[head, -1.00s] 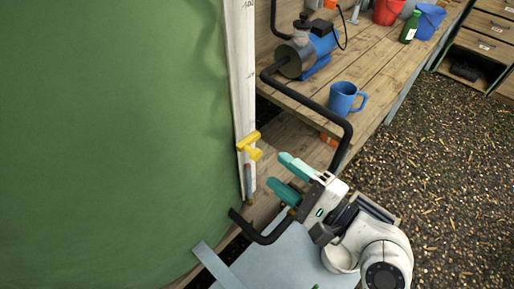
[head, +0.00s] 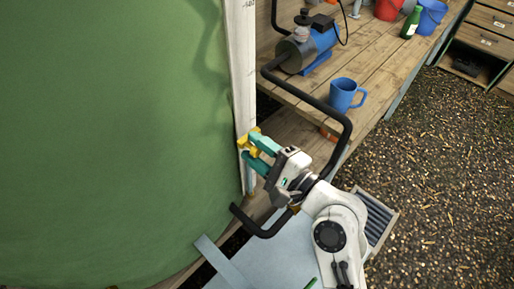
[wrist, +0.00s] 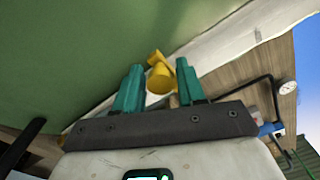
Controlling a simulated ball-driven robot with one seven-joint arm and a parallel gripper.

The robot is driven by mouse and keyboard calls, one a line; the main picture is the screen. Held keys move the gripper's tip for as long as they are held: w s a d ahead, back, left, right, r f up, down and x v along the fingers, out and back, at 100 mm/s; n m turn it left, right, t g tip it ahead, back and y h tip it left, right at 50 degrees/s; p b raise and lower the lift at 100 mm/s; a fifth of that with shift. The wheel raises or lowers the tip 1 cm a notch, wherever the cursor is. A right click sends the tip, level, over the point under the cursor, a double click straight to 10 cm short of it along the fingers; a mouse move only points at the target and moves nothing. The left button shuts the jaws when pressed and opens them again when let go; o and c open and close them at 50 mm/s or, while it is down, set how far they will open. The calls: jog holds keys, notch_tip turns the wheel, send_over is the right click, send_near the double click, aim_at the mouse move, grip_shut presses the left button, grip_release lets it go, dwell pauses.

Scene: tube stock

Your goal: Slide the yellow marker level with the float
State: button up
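The yellow marker (head: 242,143) sits on the white upright scale board (head: 242,70) beside the green tank. My gripper (head: 250,150) has its two teal fingers spread at the marker, partly covering it. I cannot make out the float now; my fingers cover the part of the board just below the marker. A bluish stretch of tube (head: 250,182) shows lower down.
The large green tank (head: 110,140) fills the left. A black bent pipe (head: 312,105) runs close above and right of my gripper. A blue mug (head: 344,95) and a blue pump (head: 310,48) stand on the wooden bench (head: 375,60). Gravel floor lies open at right.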

grip_shut()
notch_tip(320, 180, down, 13)
jog(key=b, duration=0.8)
jog(key=shift+f, duration=0.2)
jog(key=shift+o, duration=1.5)
grip_release()
